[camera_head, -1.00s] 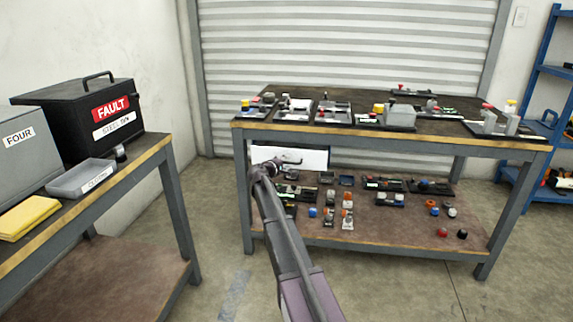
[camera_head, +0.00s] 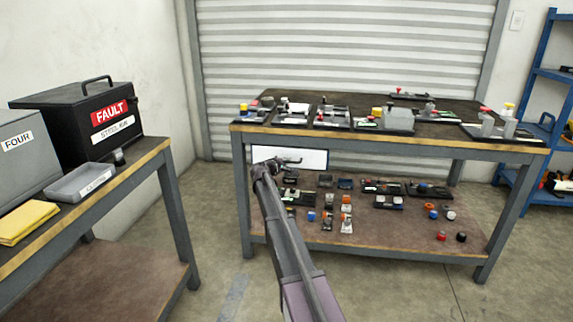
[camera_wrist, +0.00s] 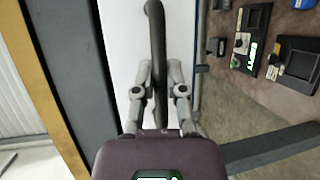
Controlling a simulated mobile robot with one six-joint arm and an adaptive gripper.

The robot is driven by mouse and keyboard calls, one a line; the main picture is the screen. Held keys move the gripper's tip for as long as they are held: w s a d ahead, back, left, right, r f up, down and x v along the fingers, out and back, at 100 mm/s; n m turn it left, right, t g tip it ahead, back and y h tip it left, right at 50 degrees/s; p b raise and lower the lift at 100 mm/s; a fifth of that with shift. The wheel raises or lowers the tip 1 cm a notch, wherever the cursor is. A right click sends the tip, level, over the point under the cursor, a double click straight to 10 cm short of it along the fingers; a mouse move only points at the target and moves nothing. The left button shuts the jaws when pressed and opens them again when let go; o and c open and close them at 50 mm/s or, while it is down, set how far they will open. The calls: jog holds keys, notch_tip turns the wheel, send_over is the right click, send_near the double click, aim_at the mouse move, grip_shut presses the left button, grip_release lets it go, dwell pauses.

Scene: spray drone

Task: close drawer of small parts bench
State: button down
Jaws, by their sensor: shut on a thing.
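The small parts bench (camera_head: 400,138) stands ahead with a dark top and grey legs. Its drawer has a white front (camera_head: 315,160) at the upper left, under the bench top. A dark bar handle (camera_wrist: 157,35) stands out from the white front in the wrist view. My gripper (camera_wrist: 159,73) has one finger on each side of the handle and is shut on it. In the head view my gripper (camera_head: 272,164) is at the left part of the drawer front and partly hides it. I cannot tell exactly how far the drawer stands out.
Several small parts and trays lie on the bench top and lower shelf (camera_head: 390,238). Floor between the benches is clear.

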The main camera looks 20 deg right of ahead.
jog(key=c, duration=0.7)
grip_release()
jog(key=shift+w+d, duration=0.15)
jog(key=shift+w, duration=0.05)
jog(key=shift+s, duration=0.2)
jog(key=s+d+f+p+v, duration=0.1)
jog(key=s+p+v, duration=0.15)
jog(key=v, duration=1.55)
jog(key=shift+s+a+f+m+g+y, duration=0.75)
jog(key=shift+s+f, duration=0.75)
jog(key=shift+s, duration=0.85)
jog(key=shift+s+a+f+m+g+y, duration=0.55)
jog(key=shift+s+f+m+g+y, duration=0.35)
jog(key=shift+s+f, duration=1.05)
jog(key=shift+s+a+f+m+g+y, duration=0.75)
jog(key=shift+s+f, duration=0.3)
jog(key=shift+s, duration=1.75)
jog(key=shift+d, duration=0.1)
